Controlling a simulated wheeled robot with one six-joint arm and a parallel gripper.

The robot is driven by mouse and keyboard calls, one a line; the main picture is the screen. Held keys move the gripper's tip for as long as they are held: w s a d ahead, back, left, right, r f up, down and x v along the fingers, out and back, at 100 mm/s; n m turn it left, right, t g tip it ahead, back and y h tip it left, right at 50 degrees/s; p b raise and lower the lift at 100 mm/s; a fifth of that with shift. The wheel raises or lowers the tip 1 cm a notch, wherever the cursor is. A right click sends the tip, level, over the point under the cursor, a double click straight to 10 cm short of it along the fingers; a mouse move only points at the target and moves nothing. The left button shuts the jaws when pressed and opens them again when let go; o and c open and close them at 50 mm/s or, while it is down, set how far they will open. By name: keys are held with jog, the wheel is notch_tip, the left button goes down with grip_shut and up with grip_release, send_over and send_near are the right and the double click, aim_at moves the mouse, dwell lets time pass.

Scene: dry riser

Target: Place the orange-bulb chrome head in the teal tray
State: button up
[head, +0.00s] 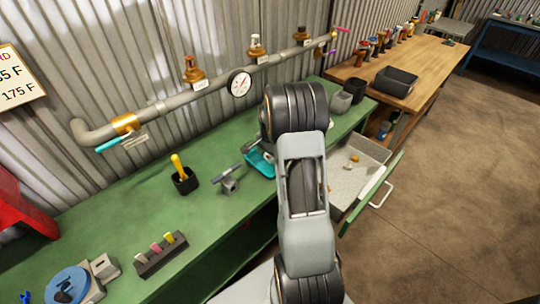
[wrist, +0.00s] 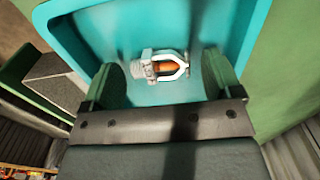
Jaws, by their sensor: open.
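The orange-bulb chrome head (wrist: 158,66) lies on its side on the floor of the teal tray (wrist: 251,38) in the wrist view. Its threaded end points left and its orange bulb shows inside the frame at right. My gripper (wrist: 160,82) is open, with one finger on each side of the chrome head and a visible gap to each. In the head view the teal tray (head: 259,163) shows only in part on the green bench. My arm hides the rest of it, along with the gripper and the chrome head.
An open drawer (head: 346,185) with small parts sits right of my arm. A grey clamp-like stand (head: 229,181) and a black cup (head: 185,182) with a yellow tool stand left of the tray. A pipe with a gauge (head: 239,83) runs along the wall behind.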

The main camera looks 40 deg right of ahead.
aim_at(270, 158)
notch_tip(270, 158, up, 11)
jog(key=s+a+r+n+t, duration=0.1)
jog(key=s+a+r+n, duration=0.2)
jog(key=a, duration=0.3)
jog(key=s+a+r+n, duration=0.3)
jog(key=a+n, duration=0.1)
jog(key=a, duration=0.1)
jog(key=s+a+n+t, duration=0.2)
jog(key=s+a+n, duration=0.7)
jog(key=s, duration=0.2)
jog(key=shift+s+a+f, duration=0.15)
jog(key=shift+a+f, duration=0.2)
